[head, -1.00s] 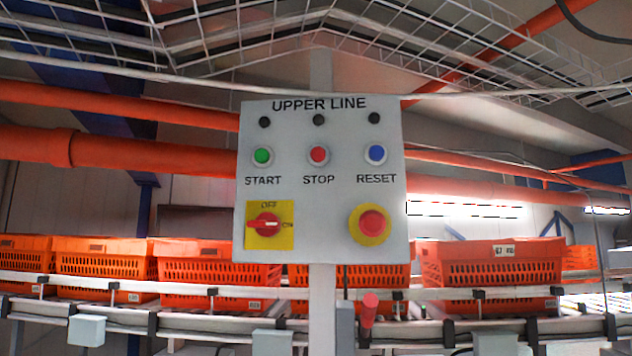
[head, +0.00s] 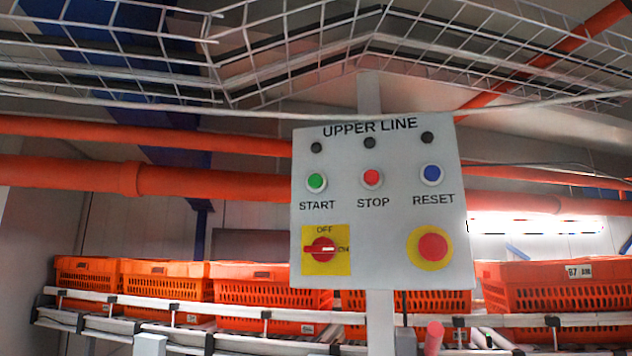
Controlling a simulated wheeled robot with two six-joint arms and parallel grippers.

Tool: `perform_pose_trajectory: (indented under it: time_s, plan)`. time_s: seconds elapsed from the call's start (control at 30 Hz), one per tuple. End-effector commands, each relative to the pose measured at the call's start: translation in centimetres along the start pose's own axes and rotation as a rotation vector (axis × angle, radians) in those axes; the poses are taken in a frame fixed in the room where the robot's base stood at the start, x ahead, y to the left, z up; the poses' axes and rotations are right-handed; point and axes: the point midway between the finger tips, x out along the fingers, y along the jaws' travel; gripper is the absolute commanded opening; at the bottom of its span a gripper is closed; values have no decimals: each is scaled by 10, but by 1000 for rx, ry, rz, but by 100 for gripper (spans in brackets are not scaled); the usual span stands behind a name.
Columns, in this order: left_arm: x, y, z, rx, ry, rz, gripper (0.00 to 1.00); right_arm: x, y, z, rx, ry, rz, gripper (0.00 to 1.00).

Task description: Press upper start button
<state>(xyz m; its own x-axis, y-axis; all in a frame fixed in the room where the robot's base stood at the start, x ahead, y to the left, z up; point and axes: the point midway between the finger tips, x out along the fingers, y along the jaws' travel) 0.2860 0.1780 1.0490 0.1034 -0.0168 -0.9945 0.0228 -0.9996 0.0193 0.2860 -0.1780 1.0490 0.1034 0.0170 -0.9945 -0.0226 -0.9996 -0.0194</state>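A grey control panel (head: 385,215) labelled UPPER LINE stands on a post right of centre in the head view. Its green START button (head: 316,182) is at the left of the button row. The red STOP button (head: 371,178) and blue RESET button (head: 431,174) are to its right. Below START is a red rotary switch (head: 322,250) on a yellow plate marked OFF and ON. Below RESET is a red mushroom button (head: 432,247) on a yellow disc. Three dark lamps sit above the buttons and look unlit. Neither gripper is in view.
Orange totes (head: 165,287) stand in a row on a conveyor (head: 180,330) behind the panel. Orange pipes (head: 210,182) run behind it. A wire cable tray (head: 290,45) hangs overhead. Nothing blocks the view of the panel's face.

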Motion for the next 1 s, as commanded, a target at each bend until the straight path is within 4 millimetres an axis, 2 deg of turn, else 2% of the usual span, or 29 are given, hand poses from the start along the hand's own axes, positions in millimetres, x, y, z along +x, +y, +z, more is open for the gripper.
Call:
perform_pose_trajectory:
  time_s: [0.27, 0.37, 0.4, 1.0]
  plan:
    - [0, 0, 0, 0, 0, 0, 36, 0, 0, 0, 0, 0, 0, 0]
    - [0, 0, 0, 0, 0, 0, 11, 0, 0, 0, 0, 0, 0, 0]
    - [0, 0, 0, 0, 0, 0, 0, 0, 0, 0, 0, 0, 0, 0]
    - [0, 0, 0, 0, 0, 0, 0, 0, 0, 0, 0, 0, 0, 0]
